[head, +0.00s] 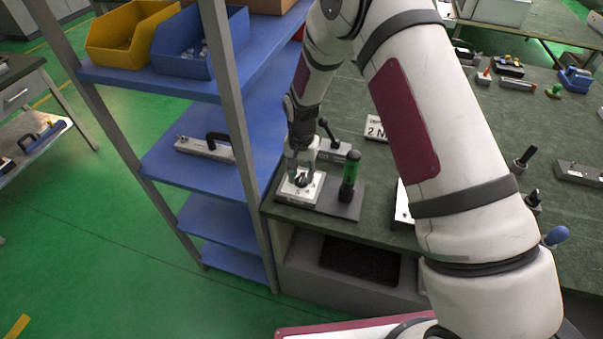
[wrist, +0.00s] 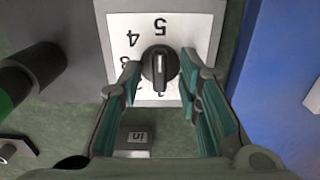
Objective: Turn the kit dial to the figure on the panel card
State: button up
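The kit dial is a black knob (wrist: 160,66) on a white plate numbered around it. In the wrist view an upside-down 5 and 4 show; other figures are partly covered. The knob's light line runs up and down the picture; I cannot tell which end points. My gripper (wrist: 160,82) is open, one finger on either side of the knob, with gaps showing. In the head view my gripper (head: 300,160) is above the white dial plate (head: 298,193). A white card (head: 376,128) reading "2 N" stands behind, its right part hidden by my arm.
A green-and-black upright handle (head: 350,172) stands right of the dial on the same grey base (head: 344,206). A black-knobbed lever block (head: 331,149) is behind it. Blue shelving (head: 190,160) with a grey post borders the bench on the left.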

jog(key=shift+c, duration=0.6)
grip_shut()
